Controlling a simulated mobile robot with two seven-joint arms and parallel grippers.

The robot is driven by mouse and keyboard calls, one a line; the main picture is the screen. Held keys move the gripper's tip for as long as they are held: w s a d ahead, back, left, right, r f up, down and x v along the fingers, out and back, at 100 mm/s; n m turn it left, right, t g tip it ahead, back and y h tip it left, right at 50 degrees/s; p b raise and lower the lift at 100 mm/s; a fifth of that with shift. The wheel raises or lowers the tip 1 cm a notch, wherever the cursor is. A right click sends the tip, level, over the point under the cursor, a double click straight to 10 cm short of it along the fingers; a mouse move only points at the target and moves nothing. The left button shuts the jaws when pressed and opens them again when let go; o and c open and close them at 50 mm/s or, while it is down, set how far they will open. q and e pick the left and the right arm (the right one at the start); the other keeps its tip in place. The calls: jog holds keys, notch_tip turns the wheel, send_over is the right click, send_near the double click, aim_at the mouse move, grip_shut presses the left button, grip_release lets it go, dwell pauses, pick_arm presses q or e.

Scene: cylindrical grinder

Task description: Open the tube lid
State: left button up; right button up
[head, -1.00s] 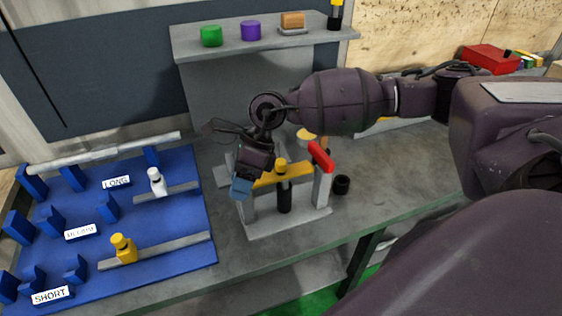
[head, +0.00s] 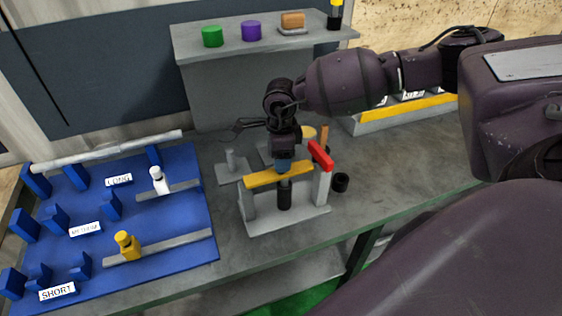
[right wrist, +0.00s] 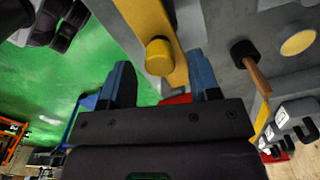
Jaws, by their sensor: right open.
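A grey stand (head: 285,220) on the bench carries a yellow crossbar (head: 258,180) with a dark upright tube (head: 284,197) below it. A round yellow cap (right wrist: 158,57), which looks like the lid, sits on the crossbar in the right wrist view. In the head view my right gripper hides the cap. My right gripper (head: 283,167) points down just above the crossbar. In the right wrist view its blue fingers (right wrist: 162,78) are apart, with the cap between and just beyond their tips. It holds nothing. My left gripper is out of view.
A blue board (head: 180,235) with labelled holders lies left. A grey shelf (head: 270,46) with coloured pieces is behind.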

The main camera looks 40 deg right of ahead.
jog(key=shift+f, duration=1.5)
grip_shut()
